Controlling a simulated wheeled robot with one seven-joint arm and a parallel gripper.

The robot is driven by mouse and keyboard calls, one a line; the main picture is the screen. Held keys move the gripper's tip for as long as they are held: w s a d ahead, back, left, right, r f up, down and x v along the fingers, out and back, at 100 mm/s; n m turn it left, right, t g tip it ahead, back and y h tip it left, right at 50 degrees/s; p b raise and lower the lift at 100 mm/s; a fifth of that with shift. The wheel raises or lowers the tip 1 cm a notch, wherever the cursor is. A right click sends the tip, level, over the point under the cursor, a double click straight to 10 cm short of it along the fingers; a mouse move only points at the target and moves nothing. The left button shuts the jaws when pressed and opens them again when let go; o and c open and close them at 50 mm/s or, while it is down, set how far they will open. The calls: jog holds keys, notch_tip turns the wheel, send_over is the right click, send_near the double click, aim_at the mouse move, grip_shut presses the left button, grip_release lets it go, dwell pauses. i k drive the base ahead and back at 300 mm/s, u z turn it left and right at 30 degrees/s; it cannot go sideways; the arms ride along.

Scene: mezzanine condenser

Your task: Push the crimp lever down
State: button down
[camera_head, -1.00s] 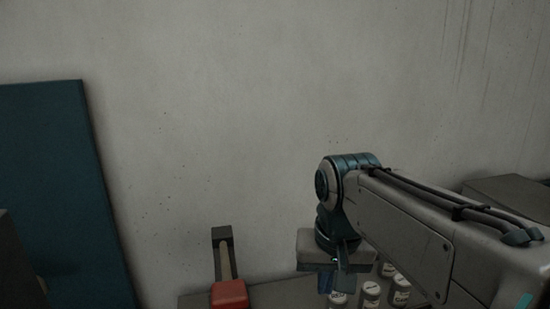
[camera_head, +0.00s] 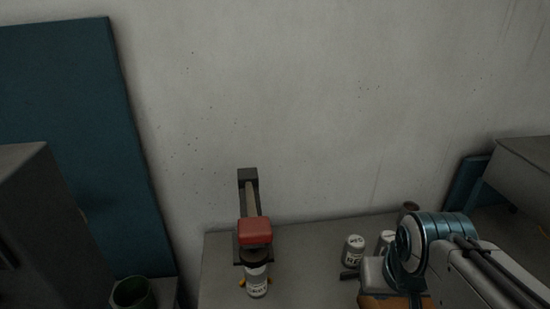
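The crimp lever shows in the head view as a red block handle (camera_head: 255,232) on a pale arm that runs back to a dark upright post (camera_head: 247,178) near the wall. The handle appears raised, above a dark round part and a labelled white jar (camera_head: 257,282). My gripper (camera_head: 375,274) is at the lower right, well to the right of the lever and apart from it. Its fingertips are not clear, partly hidden by my wrist and the frame edge, so I cannot tell whether it is open or shut.
Labelled white jars (camera_head: 353,250) stand on the grey bench (camera_head: 222,268) close to my gripper. Bare bench lies between them and the lever. A wall is behind.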

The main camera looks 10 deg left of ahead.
aim_at(253, 229)
jog(key=z, duration=0.55)
jog(key=k, duration=0.95)
jog(key=u, duration=0.95)
jog(key=i, duration=0.5)
jog(key=u, duration=0.05)
